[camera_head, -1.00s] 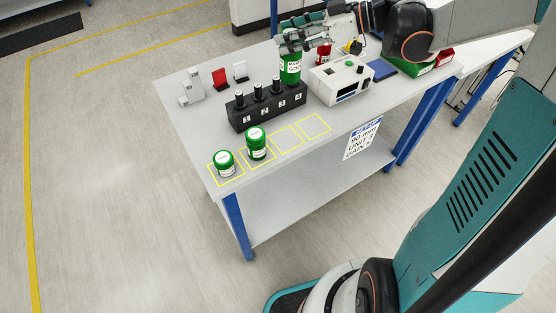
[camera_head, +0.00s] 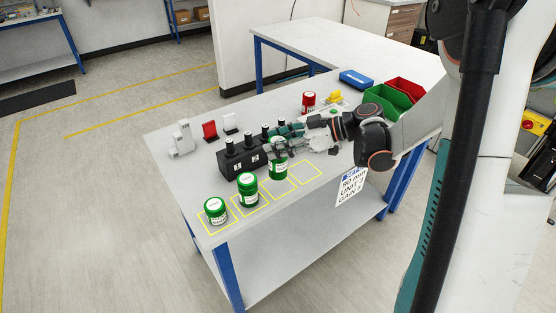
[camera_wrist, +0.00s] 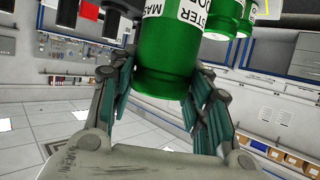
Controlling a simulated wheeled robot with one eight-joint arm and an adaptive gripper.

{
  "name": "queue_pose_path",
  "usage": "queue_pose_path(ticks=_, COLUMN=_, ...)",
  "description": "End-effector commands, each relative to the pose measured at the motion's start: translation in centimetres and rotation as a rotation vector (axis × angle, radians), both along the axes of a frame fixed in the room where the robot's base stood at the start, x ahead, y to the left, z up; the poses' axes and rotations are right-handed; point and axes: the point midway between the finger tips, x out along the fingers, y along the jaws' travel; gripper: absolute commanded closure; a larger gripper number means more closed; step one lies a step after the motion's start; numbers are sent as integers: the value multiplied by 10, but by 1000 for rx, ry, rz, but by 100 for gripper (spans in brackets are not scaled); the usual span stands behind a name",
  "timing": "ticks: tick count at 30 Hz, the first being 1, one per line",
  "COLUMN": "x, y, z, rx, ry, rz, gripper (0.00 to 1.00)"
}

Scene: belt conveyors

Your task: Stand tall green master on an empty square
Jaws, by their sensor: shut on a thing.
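The tall green master (camera_head: 278,170) has a white label and is held upright in my gripper (camera_head: 277,148). It is over the third yellow-outlined square (camera_head: 286,190); I cannot tell whether its base touches the table. In the wrist view the green master (camera_wrist: 165,78) sits between both fingers of my gripper (camera_wrist: 163,72), appearing inverted. A short green master (camera_head: 215,212) stands on the leftmost square and a medium green master (camera_head: 248,190) on the second. The rightmost square (camera_head: 306,172) is empty.
A black numbered block (camera_head: 228,166) with black-topped pegs stands close behind the squares. Red (camera_head: 209,131) and white (camera_head: 230,123) stands are at the back left. A red can (camera_head: 309,102), a green bin (camera_head: 388,101) and a blue tray (camera_head: 356,79) are farther right.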

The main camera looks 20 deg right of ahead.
Motion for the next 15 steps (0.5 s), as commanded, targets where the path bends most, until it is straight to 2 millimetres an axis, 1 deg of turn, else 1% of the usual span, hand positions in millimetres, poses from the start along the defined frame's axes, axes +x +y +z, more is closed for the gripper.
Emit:
queue_pose_path(ticks=5, x=0, y=0, z=-10, rx=1, ry=0, rz=0, gripper=100)
queue_pose_path(ticks=12, x=0, y=0, z=-44, rx=1, ry=0, rz=0, gripper=100)
queue_pose_path(ticks=15, x=0, y=0, z=-47, rx=1, ry=0, rz=0, gripper=100)
